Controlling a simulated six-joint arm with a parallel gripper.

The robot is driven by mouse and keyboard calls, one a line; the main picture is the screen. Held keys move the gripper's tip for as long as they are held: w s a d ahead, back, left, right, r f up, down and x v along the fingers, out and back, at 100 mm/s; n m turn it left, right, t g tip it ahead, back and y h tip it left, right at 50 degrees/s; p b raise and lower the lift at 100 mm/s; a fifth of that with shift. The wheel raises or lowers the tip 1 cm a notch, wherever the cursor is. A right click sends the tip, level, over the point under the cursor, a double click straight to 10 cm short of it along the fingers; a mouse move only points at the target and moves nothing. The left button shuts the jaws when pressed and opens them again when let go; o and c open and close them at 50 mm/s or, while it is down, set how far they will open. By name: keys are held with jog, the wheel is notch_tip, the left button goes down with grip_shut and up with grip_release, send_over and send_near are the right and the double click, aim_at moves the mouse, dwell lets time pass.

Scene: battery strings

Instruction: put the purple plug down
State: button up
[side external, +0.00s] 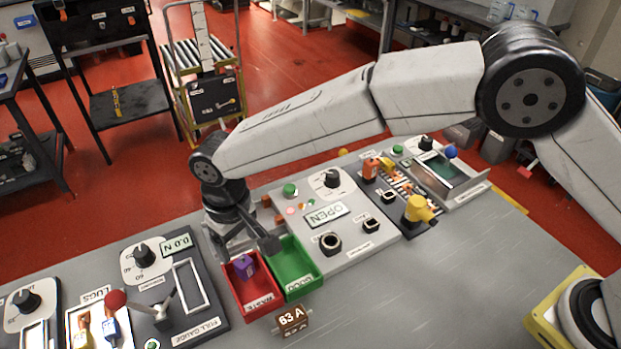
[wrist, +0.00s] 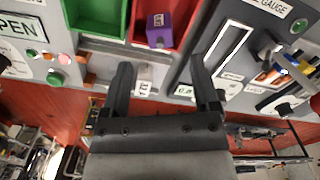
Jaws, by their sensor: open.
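The purple plug (side external: 246,266) lies in the red bin (side external: 256,312), which has a label reading WASTE. In the wrist view the purple plug (wrist: 158,28) shows inside the red bin, near its edge on my side, and nothing touches it. My gripper (side external: 247,248) is open and empty, just above and behind the red bin. In the wrist view the two fingers of my gripper (wrist: 161,66) are spread apart, with the plug beyond the gap between them.
A green bin (side external: 318,283) stands right beside the red one. A panel with an OPEN display (side external: 326,215) and sockets is to the right, with a yellow plug (side external: 419,209) beyond. A pull gauge (side external: 163,310) is to the left. The grey table's front right is clear.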

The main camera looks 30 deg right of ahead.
aim_at(243, 261)
notch_tip(243, 261, up, 6)
jog(key=shift+r, duration=0.25)
dwell(0.6)
jog(key=d+m+t, duration=0.1)
jog(key=d+m, duration=0.1)
jog(key=d, duration=2.1)
jog(key=s+d+f+m+t, duration=0.1)
jog(key=s+d+f+m, duration=0.1)
jog(key=s+d, duration=1.1)
jog(key=shift+s+d+f+m+t, duration=0.3)
jog(key=shift+d+f, duration=0.55)
jog(key=shift+d, duration=0.25)
